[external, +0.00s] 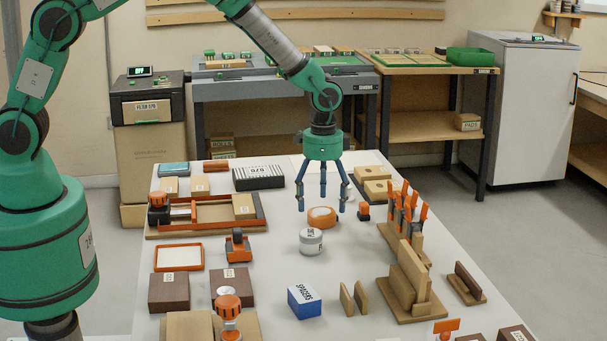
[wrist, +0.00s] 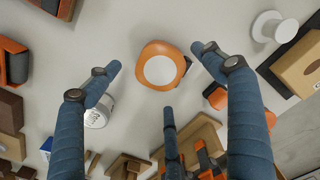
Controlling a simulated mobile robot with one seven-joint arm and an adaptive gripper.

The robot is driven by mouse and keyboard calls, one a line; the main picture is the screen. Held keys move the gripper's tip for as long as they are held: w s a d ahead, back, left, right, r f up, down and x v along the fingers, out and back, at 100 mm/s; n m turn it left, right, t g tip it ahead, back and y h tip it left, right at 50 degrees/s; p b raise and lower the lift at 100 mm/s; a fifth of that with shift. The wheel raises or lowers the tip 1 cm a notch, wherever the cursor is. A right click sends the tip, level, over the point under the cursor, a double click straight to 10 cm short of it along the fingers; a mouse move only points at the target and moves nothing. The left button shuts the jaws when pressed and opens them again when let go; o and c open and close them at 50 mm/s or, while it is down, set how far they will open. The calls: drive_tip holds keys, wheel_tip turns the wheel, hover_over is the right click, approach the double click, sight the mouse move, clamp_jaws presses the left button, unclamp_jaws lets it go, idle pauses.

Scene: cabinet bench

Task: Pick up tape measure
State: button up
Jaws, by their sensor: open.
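An orange, rounded tape measure (external: 321,217) with a pale round face lies on the white bench, just below my gripper (external: 321,203). In the wrist view the tape measure (wrist: 151,49) shows its white disc and a dark edge at the right. My three-fingered gripper (wrist: 160,78) is open and empty. Its blue fingers point down and spread around the tape measure from above, two at the sides and one at the lower edge of the wrist view. I see no finger touching it; the exact height gap cannot be told.
A white labelled can (external: 311,241) stands close in front of the tape measure. A small orange and black item (external: 363,211) is at its right, with an orange-handled tool rack (external: 405,235) beyond. A striped dark box (external: 258,177) lies behind left. A blue box (external: 304,301) stands nearer.

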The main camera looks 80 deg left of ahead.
sight(323, 211)
drive_tip(key=shift+f+b, duration=0.4)
drive_tip(key=shift+f, duration=1.45)
drive_tip(key=c, duration=1.5)
drive_tip(key=shift+o, duration=0.2)
drive_tip(key=shift+w+r, duration=0.1)
drive_tip(key=shift+r, duration=0.05)
wheel_tip(323, 211, up, 10)
drive_tip(key=p, duration=0.2)
